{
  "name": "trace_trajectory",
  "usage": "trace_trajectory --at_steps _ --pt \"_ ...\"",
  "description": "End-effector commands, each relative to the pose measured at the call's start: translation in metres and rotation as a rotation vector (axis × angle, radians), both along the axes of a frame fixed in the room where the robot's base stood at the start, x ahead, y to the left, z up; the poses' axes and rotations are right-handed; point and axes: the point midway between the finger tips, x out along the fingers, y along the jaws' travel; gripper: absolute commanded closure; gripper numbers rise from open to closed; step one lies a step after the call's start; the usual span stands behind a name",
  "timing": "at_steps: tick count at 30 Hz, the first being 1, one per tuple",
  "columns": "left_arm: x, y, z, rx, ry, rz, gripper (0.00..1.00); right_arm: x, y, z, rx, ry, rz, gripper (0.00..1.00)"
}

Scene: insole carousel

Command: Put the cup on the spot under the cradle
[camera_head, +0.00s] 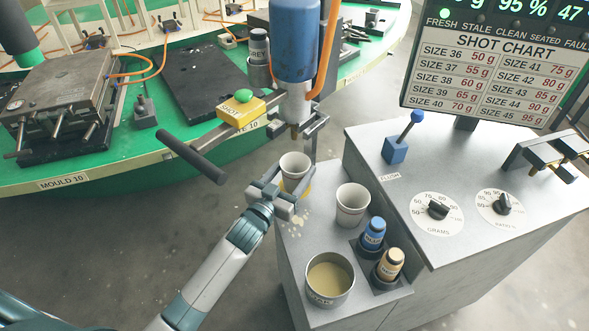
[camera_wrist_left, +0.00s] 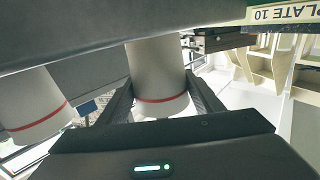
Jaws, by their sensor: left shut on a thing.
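My left gripper (camera_head: 279,190) is shut on a white paper cup (camera_head: 295,163). The cup is upright at the left edge of the grey cabinet top, below the nozzle. In the left wrist view the held cup (camera_wrist_left: 157,75), with a red band, sits between the two dark fingers. The grey cradle (camera_head: 312,127) is a fork above the cup, under the blue dispensing head (camera_head: 295,40). A yellow spot (camera_head: 306,189) shows partly behind the gripper, beneath the cup. I cannot tell whether the cup touches it. My right gripper is not in view.
A second white cup (camera_head: 352,204) stands close to the right; it also shows in the left wrist view (camera_wrist_left: 34,108). Blue and tan bottles (camera_head: 373,233) and an open tin (camera_head: 330,278) stand nearer. A dark handle (camera_head: 192,157) juts out left. The green carousel (camera_head: 110,172) lies behind.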

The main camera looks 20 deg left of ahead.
Motion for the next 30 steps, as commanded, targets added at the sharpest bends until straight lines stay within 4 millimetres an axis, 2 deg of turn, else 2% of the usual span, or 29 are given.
trace_trajectory --at_steps 2,3,4,5,18,23,30 --pt "0.0 0.0 -0.003 -0.001 0.0 0.0 0.65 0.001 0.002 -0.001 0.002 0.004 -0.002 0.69" --pt "0.0 0.0 -0.002 -0.001 0.0 0.0 0.31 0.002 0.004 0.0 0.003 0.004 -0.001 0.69" --pt "0.0 0.0 -0.002 -0.001 0.0 0.0 0.23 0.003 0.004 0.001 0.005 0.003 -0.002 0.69" --pt "0.0 0.0 -0.002 -0.001 0.0 0.0 0.2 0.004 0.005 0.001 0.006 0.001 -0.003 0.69" --pt "-0.001 0.0 0.002 0.0 0.0 0.0 0.2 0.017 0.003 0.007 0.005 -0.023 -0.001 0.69" --pt "-0.015 0.003 0.0 -0.001 0.001 0.0 0.2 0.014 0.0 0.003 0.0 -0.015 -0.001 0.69" --pt "-0.052 0.011 0.0 -0.001 0.002 0.0 0.2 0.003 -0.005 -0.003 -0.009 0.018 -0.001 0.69"
